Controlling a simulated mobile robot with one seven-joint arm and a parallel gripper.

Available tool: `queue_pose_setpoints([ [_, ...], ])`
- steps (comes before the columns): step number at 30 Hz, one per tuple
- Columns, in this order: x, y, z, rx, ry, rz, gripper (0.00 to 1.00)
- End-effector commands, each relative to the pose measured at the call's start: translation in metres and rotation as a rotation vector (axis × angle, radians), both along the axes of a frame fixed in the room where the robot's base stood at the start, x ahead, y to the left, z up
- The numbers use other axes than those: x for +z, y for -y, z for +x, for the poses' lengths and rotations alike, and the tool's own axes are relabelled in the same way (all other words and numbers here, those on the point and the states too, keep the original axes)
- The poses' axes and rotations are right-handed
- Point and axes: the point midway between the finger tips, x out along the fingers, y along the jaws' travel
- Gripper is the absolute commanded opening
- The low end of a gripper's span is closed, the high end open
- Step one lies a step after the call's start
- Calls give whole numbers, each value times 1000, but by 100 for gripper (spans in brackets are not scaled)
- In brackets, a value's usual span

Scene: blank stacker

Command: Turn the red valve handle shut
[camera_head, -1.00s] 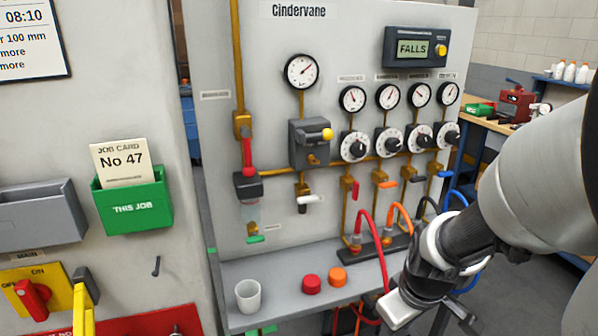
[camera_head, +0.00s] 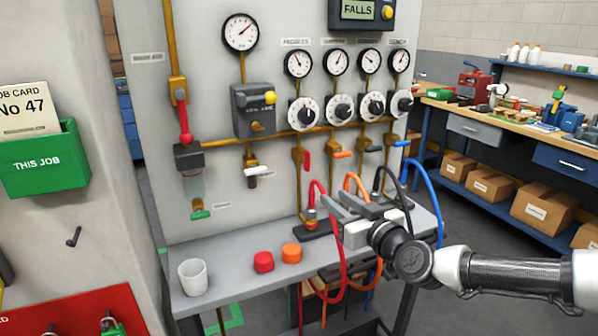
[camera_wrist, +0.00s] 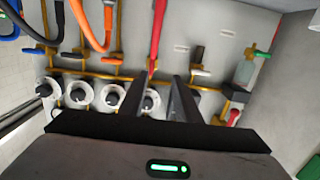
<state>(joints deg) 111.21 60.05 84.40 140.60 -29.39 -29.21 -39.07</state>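A small red valve handle (camera_head: 307,160) hangs upright on the leftmost branch pipe, above the red hose (camera_head: 320,190). It also shows in the wrist view (camera_wrist: 152,99), between the finger lines and beyond them. A second, larger red lever (camera_head: 184,122) is on the main pipe at the panel's left; in the wrist view this lever (camera_wrist: 235,116) is at the right. My gripper (camera_head: 338,206) is open and empty, in front of the panel, below the small red handle and close to the hoses. Its two fingers (camera_wrist: 160,76) are apart in the wrist view. Contact with the hoses cannot be told.
Orange (camera_head: 342,154), black (camera_head: 374,148) and blue (camera_head: 401,143) handles follow to the right, with hoses looping below. A white cup (camera_head: 193,277), a red cap (camera_head: 263,261) and an orange cap (camera_head: 291,253) stand on the shelf (camera_head: 230,290). Dials (camera_head: 302,113) sit above.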

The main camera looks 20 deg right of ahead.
Motion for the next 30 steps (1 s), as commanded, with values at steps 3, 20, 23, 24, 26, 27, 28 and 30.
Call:
queue_pose_setpoints([
  [3,20,16,-4,-36,69,5,30],
  [20,20,11,95,-35,73,5,30],
  [23,20,10,116,-35,72,6,30],
  [24,21,10,124,-35,72,5,30],
  [26,20,10,135,-35,72,6,30],
  [27,21,10,142,-36,72,6,30],
  [28,21,10,146,-36,72,6,30],
  [30,21,10,155,-37,71,5,30],
])
